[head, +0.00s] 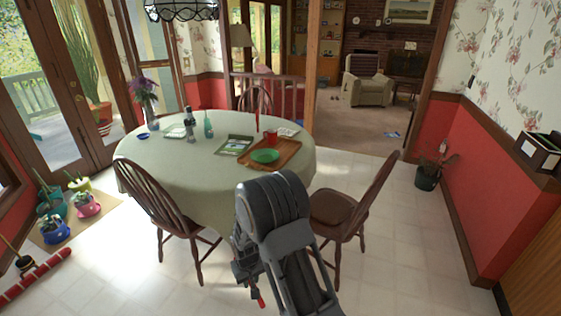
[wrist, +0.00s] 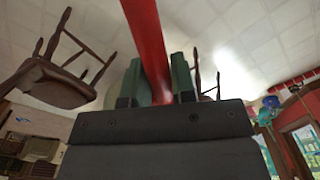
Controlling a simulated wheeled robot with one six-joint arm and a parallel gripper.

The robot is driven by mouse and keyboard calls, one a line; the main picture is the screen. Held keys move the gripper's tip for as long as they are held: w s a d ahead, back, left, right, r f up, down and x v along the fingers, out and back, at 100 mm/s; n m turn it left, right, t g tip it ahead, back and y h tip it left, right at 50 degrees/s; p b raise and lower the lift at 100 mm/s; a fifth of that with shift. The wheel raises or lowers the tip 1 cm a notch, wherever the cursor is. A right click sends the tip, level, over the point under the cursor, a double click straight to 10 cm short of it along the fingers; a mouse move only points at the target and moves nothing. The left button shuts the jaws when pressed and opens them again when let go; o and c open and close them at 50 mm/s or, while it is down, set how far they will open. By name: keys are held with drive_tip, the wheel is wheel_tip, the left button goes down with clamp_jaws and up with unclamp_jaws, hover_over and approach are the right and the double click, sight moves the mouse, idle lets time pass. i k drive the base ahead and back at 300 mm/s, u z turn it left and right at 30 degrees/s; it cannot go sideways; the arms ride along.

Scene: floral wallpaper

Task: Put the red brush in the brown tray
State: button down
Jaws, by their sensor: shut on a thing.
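My gripper (wrist: 156,84) is shut on the red brush (wrist: 149,38), whose red handle runs between the two fingers and out of the top of the wrist view. In the head view, my gripper (head: 250,278) hangs low in front of the table, mostly hidden by my arm. Only a small red end of the brush (head: 262,302) shows below it. The brown tray (head: 284,157) lies on the table, beyond and above my gripper in the picture, apart from it. It holds a green bowl (head: 265,156) and a red mug (head: 271,137).
The round table (head: 190,165) has a pale cloth. One chair (head: 165,205) stands at its front left and another (head: 340,208) at its right, close to my arm. Bottles (head: 208,126) and a flower vase (head: 151,118) stand on the table.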

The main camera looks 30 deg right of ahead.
sight(284, 154)
drive_tip(key=z, duration=0.9)
drive_tip(key=i, duration=0.9)
